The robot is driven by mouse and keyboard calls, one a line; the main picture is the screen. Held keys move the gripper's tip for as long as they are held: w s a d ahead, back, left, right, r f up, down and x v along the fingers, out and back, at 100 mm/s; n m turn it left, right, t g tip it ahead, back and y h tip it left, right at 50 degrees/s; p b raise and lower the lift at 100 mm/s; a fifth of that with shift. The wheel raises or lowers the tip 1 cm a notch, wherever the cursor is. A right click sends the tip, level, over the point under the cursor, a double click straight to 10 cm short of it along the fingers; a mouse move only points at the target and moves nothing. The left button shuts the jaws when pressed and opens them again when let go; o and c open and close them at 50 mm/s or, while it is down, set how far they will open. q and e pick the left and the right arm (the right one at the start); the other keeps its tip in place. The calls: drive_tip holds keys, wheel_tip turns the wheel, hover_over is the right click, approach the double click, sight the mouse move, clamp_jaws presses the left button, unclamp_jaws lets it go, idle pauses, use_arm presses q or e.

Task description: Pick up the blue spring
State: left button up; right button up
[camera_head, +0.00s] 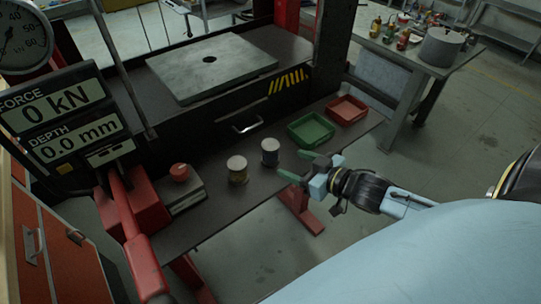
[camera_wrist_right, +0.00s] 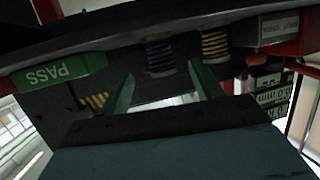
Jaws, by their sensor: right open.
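The blue spring (camera_head: 270,152) stands upright on the dark shelf in the head view, with a pale disc-like top. In the right wrist view the blue spring (camera_wrist_right: 160,58) shows ahead, between the directions of the two fingers. My right gripper (camera_head: 297,166) is open, with green fingertips, just to the right of the blue spring. In the right wrist view the open right gripper (camera_wrist_right: 160,82) has nothing between its fingers. A gap to the spring appears to remain. My left gripper is not in view.
A yellow spring (camera_head: 237,170) stands left of the blue one. A green tray (camera_head: 311,129) and a red tray (camera_head: 347,110) lie to the right. A red button (camera_head: 179,172) and a force display (camera_head: 60,115) are at left. The press plate (camera_head: 211,67) is behind.

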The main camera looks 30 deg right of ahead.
sight(266, 153)
drive_tip(key=x, duration=1.1)
drive_tip(key=shift+w+f, duration=0.1)
drive_tip(key=shift+w, duration=0.1)
drive_tip(key=shift+c, duration=0.2)
drive_tip(key=c, duration=1.2)
